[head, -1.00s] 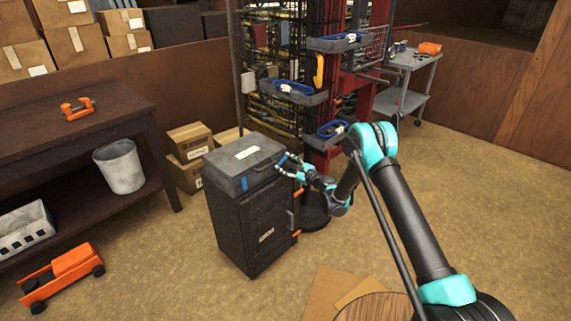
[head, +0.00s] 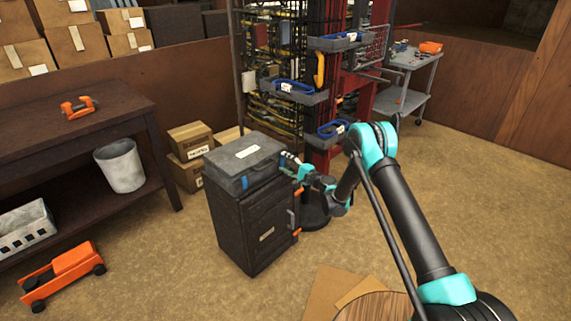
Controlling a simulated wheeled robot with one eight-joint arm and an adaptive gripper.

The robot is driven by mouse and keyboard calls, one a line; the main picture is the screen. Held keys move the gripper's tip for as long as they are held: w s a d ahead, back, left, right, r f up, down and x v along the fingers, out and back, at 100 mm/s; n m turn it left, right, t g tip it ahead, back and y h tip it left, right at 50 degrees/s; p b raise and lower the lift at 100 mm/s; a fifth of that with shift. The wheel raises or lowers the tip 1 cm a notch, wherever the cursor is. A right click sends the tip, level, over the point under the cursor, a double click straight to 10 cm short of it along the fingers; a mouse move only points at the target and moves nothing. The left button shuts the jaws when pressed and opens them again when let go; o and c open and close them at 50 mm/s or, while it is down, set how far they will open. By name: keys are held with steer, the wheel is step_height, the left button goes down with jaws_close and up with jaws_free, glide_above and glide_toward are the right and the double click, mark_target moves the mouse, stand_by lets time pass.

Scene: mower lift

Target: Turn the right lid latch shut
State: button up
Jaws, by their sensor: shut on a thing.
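A dark grey case (head: 229,163) with a flat lid and a white label lies on top of a black cabinet (head: 262,222). One blue lid latch (head: 244,183) shows on the left of the case's front. My gripper (head: 288,163) is at the right end of the case's front, its fingers shut on the right lid latch. The fingers cover most of that latch, so its exact angle cannot be told.
Orange handles (head: 296,193) stick out at the cabinet's right edge, below my gripper. A red rack with grey trays (head: 300,93) stands close behind. A dark bench (head: 75,120) is at left.

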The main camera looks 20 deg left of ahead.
steer(key=shift+f+n, duration=0.1)
steer(key=shift+n, duration=1)
steer(key=shift+s, duration=0.1)
steer(key=o, duration=1.2)
steer(key=shift+c, duration=0.2)
steer(key=v, duration=0.7)
steer(key=shift+d, duration=0.25)
